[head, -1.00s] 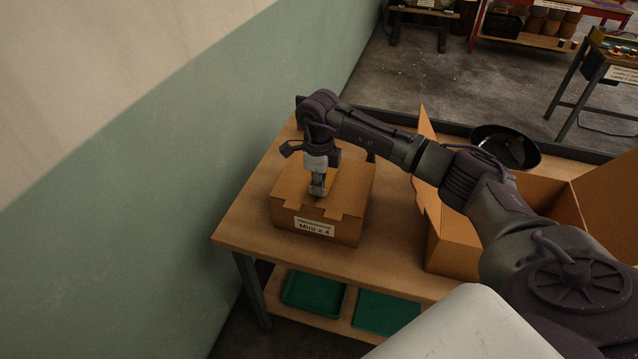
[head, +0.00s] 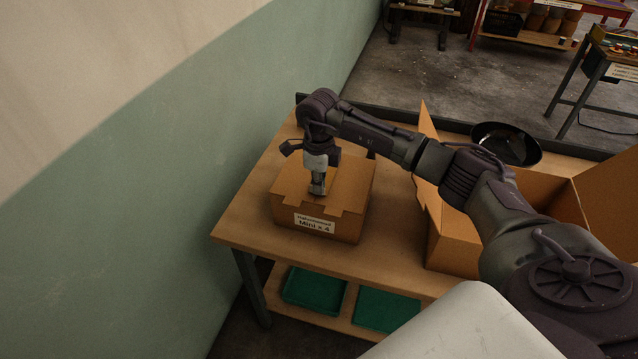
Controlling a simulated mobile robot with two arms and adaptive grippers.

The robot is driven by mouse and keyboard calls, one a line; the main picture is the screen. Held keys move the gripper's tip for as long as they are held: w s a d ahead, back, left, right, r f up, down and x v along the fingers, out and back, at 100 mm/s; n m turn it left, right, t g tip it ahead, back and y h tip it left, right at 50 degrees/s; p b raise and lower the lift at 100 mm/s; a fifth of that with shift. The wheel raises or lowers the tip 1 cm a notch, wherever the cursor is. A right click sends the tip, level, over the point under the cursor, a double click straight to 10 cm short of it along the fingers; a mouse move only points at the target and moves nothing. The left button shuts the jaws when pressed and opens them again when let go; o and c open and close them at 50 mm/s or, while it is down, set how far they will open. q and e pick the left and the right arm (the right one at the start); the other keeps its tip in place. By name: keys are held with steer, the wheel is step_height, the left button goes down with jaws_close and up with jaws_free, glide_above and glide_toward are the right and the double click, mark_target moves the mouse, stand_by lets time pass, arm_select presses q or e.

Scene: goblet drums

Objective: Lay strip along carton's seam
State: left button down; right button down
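A closed brown carton (head: 352,200) with a white "Mini x 4" label stands at the left end of the wooden table. Its top flaps are down, with a stepped flap edge near the front. My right gripper (head: 318,190) points straight down at the top of the carton, near the middle of its front part, at or just above the surface. Its fingertips are small and look close together; I cannot tell whether they hold anything. I cannot make out a strip on the carton or in the gripper. My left gripper is not in view.
A larger open carton (head: 452,240) stands on the table (head: 240,215) at the right, flaps raised, partly behind my arm. A black pan (head: 506,143) is behind it. Green trays (head: 385,311) lie on the lower shelf. A green and cream wall (head: 130,200) is close at left.

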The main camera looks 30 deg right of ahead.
steer(key=shift+f, duration=0.25)
steer(key=c, duration=1.2)
jaws_free()
steer(key=shift+c, duration=0.2)
